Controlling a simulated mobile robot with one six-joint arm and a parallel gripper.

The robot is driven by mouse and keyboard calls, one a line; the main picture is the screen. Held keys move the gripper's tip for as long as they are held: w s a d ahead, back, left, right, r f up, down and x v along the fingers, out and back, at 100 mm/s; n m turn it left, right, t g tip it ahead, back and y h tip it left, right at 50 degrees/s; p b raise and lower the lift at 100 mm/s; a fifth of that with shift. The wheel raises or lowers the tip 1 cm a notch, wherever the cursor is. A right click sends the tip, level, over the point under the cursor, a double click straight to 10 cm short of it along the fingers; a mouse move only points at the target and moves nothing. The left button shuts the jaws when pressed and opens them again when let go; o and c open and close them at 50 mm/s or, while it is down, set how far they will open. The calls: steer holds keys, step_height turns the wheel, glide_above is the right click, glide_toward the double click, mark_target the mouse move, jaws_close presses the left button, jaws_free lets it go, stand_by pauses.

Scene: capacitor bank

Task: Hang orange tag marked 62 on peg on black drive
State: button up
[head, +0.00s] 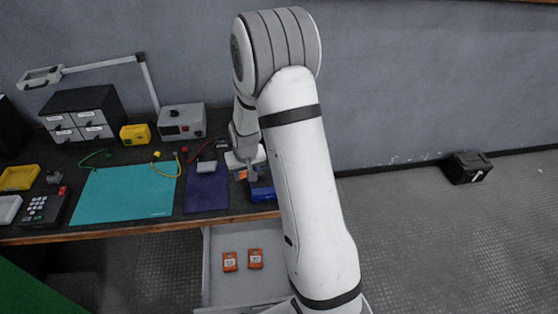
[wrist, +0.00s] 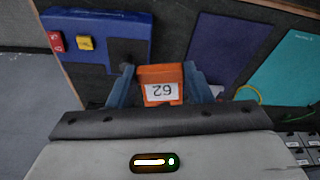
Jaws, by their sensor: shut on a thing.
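My gripper (wrist: 160,86) is shut on the orange tag (wrist: 161,75). The tag's white label reads 62 and appears upside down in the wrist view. In the head view a bit of orange (head: 241,175) shows at my gripper (head: 246,168), above the bench beside a blue box. In the wrist view this blue box (wrist: 97,22) carries a red piece (wrist: 56,42) and a yellow piece (wrist: 85,43). A dark patch (wrist: 125,52) lies at the box's near side; I cannot tell whether it is a shadow or a black drive. I make out no peg.
An open drawer (head: 214,290) below the bench holds two orange tags (head: 230,261) (head: 256,258). A purple mat (head: 207,194) and a teal mat (head: 125,194) lie left of the blue box. A grey power box (head: 182,122) and drawer cabinet (head: 83,112) stand behind.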

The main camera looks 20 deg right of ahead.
steer(key=w+d+f+t+b, duration=0.1)
steer(key=w+d+f+b, duration=0.1)
steer(key=b, duration=0.2)
steer(key=w+d+f+t+b, duration=0.2)
steer(key=d+b, duration=0.1)
steer(key=w+d+f+m+t+h+b, duration=0.1)
steer(key=w+d+f+b, duration=0.1)
steer(key=w+b, duration=0.1)
steer(key=shift+w+d+t+b, duration=0.15)
steer(key=shift+t+b, duration=0.15)
steer(key=shift+b, duration=0.55)
steer(key=w+d+f+m+t+h+b, duration=0.1)
steer(key=w+d+t+b, duration=0.4)
steer(key=w+d+b, duration=0.5)
steer(key=shift+w+d+f+h, duration=0.2)
steer(key=shift+w+d+h, duration=0.4)
steer(key=shift+w, duration=0.6)
steer(key=o, duration=1.1)
